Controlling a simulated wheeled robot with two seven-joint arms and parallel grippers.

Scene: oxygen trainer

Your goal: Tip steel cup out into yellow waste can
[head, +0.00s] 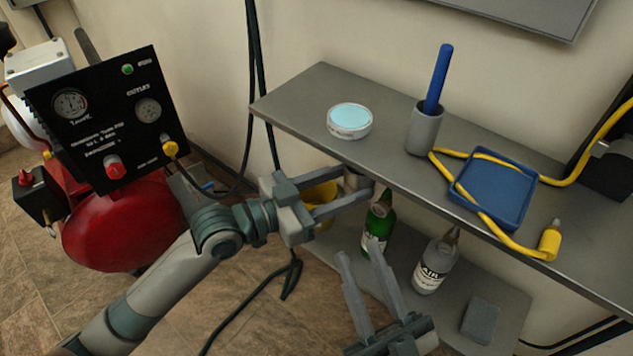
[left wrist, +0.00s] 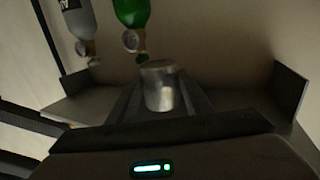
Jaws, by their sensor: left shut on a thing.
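My left gripper (head: 348,188) is shut on the steel cup (head: 354,179), just below the front edge of the upper shelf. The cup is small and grey and partly hidden by the fingers and shelf edge. In the left wrist view the cup (left wrist: 162,88) sits between the fingers; I cannot tell its tilt or contents. The yellow waste can (head: 325,219) is behind and below the left fingers, largely covered by them; its opening is not clear. My right gripper (head: 358,250) is open and empty, lower down in front of the lower shelf.
A green bottle (head: 377,222) and a grey bottle (head: 435,264) stand close by on the lower shelf (head: 455,312). The upper shelf (head: 300,100) holds a round dish (head: 349,121), a grey holder (head: 424,130) and a blue tray (head: 494,190). A red compressor (head: 122,222) stands left.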

